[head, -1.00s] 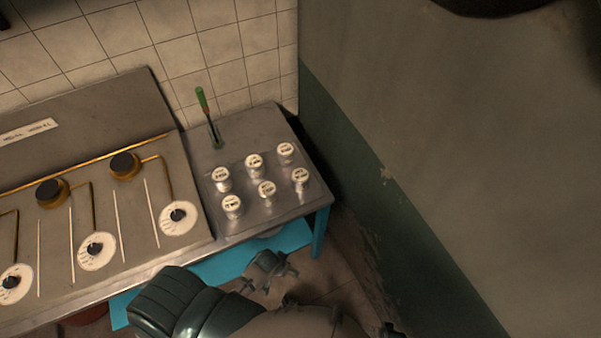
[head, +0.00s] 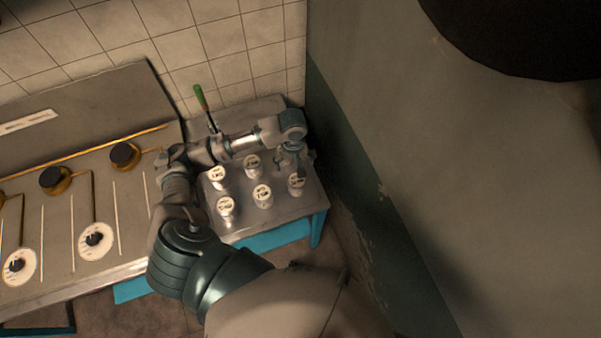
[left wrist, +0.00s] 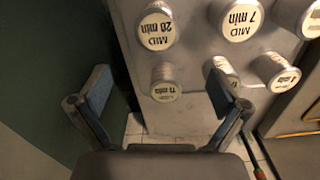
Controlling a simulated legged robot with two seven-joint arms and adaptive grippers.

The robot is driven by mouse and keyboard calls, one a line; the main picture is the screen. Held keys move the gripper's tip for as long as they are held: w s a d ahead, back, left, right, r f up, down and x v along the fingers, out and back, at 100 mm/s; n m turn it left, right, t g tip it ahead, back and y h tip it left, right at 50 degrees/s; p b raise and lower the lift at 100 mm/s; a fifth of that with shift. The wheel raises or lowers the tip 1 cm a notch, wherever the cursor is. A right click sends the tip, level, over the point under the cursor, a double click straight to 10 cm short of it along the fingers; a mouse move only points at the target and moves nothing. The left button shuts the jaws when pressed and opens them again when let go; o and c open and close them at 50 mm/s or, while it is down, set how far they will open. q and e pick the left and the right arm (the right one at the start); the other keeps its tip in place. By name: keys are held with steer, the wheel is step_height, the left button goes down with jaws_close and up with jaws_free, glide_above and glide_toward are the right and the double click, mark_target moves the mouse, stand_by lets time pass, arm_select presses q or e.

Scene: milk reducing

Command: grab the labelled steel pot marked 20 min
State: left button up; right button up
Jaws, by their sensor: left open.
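The steel pot marked 20 min (left wrist: 157,28) is at the top of the left wrist view, its round white label upside down. By layout it is the front right pot (head: 296,184) in the head view, on the metal table. My left gripper (head: 291,161) is over the right end of the pots. Its open, empty fingers (left wrist: 158,92) show in the left wrist view. A smaller pot that seems marked 11 min (left wrist: 165,84) appears between them, just below the 20 min pot in that picture. The back right pot is hidden behind the gripper in the head view.
Other labelled pots stand close by, one marked 7 min (left wrist: 242,18). A green-handled tool (head: 201,98) stands behind them. The dark green wall (head: 345,140) is close on the right. A panel with dials (head: 95,240) lies to the left.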

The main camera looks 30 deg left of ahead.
arm_select(q)
glide_above(295, 180)
steer(key=d, duration=0.1)
steer(key=f, duration=0.5)
steer(key=shift+s+f, duration=0.3)
steer(key=shift+s, duration=0.1)
steer(key=f, duration=0.5)
steer(key=shift+w+a, duration=0.25)
steer(key=shift+w, duration=0.1)
steer(key=shift+a+f, duration=0.3)
steer(key=shift+f, duration=0.25)
steer(key=f, duration=0.4)
steer(key=shift+w+d+f, duration=0.2)
steer(key=shift+w+d, duration=0.1)
steer(key=shift+d, duration=0.05)
steer(key=shift+d+f, duration=0.1)
steer(key=shift+d, duration=0.1)
steer(key=shift+s+a, duration=0.15)
steer(key=shift+a, duration=0.25)
steer(key=c, duration=1.3)
